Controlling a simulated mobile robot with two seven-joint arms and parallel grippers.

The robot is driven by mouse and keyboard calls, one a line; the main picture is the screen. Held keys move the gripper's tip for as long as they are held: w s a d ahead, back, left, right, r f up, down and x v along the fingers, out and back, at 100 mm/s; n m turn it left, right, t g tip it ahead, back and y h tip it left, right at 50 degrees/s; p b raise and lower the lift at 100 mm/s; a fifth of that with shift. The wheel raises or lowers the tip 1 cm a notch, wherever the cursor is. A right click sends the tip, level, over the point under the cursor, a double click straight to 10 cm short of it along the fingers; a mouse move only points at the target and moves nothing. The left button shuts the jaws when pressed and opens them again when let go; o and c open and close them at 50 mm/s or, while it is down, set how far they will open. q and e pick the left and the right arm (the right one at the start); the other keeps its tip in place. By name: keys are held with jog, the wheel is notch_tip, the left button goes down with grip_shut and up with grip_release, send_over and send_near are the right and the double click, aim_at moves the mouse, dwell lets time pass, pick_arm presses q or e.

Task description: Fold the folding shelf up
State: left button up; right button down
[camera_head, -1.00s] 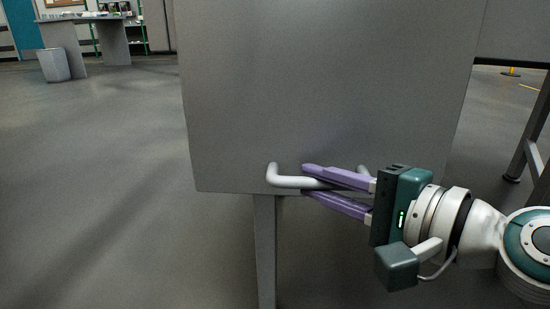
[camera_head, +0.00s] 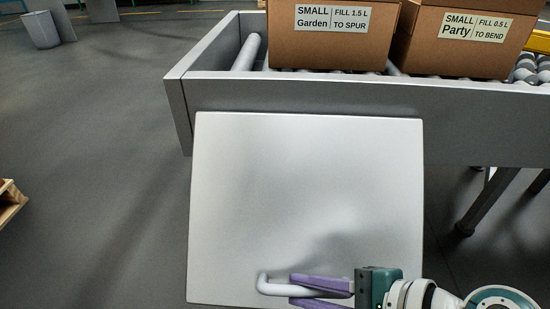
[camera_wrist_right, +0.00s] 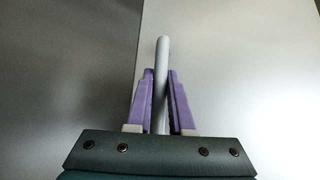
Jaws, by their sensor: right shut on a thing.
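The folding shelf (camera_head: 305,195) is a plain light-grey panel. Its top edge lies along the side of the roller conveyor, and the panel slopes down toward me. A white bar handle (camera_head: 266,286) sits near its lower edge. My right gripper (camera_head: 293,287) is shut on the handle, with its purple fingers on either side of the bar. In the right wrist view the handle (camera_wrist_right: 162,50) runs up between the fingers (camera_wrist_right: 160,80). The handle's right end is hidden behind the gripper. My left gripper is not in view.
Two cardboard boxes labelled Garden (camera_head: 328,42) and Party (camera_head: 455,42) stand on the conveyor (camera_head: 300,97) above the shelf. Dark conveyor legs (camera_head: 487,200) are at right. A wooden piece (camera_head: 10,203) shows at the left edge. The floor at left is mostly clear.

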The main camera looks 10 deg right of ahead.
jog(key=s+r+m+g+p, duration=0.1)
jog(key=r+g+p, duration=0.1)
jog(key=r+p, duration=0.7)
jog(key=s+r+m+g+y+p, duration=0.1)
jog(key=s+r+m+g+p, duration=0.1)
jog(key=r+p, duration=0.7)
jog(key=a+g+p, duration=0.1)
jog(key=p, duration=0.2)
jog(key=shift+r, duration=0.4)
jog(key=shift+s+d, duration=0.1)
jog(key=shift+s, duration=0.05)
jog(key=c, duration=0.8)
grip_release()
jog(key=shift+p, duration=0.3)
jog(key=p+v, duration=0.4)
jog(key=v, duration=0.5)
jog(key=shift+d+r, duration=0.3)
